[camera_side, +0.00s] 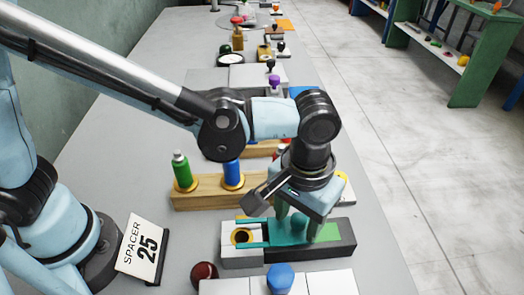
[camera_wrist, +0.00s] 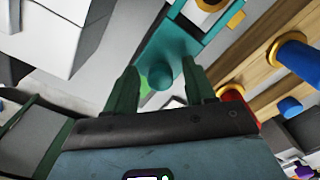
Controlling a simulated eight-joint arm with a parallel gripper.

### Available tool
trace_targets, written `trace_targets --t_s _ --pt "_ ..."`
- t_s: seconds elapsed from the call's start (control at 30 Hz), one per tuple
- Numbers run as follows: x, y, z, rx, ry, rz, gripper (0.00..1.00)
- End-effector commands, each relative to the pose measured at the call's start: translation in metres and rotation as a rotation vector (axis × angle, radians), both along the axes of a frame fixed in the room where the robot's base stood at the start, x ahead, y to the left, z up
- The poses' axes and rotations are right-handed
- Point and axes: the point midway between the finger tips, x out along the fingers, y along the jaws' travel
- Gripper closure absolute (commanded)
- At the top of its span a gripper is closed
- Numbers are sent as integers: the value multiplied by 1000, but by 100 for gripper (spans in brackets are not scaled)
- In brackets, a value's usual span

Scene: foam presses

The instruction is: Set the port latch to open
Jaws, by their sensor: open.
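The port latch is a teal slide (camera_wrist: 182,42) with a round teal knob (camera_wrist: 160,77), set in a grey and dark block (camera_side: 343,238). At the block's left end in the side view is the port (camera_side: 241,237), a dark hole with a yellow ring. The slide's two prongs lie on either side of the port. A green patch (camera_side: 328,232) shows right of the knob. My gripper (camera_wrist: 161,70) is open, pointing down over the slide. Its green fingers stand either side of the knob in the wrist view; contact cannot be told.
A wooden rack (camera_side: 203,197) with green (camera_side: 181,172) and blue (camera_side: 232,174) bottles stands just behind the block. In front are a dark red ball (camera_side: 204,275), a blue knob (camera_side: 280,278) on a pale box, and a "SPACER 25" sign (camera_side: 142,247).

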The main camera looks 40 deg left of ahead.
Motion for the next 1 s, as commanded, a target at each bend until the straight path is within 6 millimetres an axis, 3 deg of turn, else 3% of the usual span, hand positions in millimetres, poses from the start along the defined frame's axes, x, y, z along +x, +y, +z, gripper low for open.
trace_targets --t_s 0.03,0.4,0.67,1.0 --pt "0 0 0 0 0 0 46" --pt "0 0 0 0 0 0 100" --pt "2 -1 0 0 0 0 100" --pt "33 -33 1 0 0 0 100"
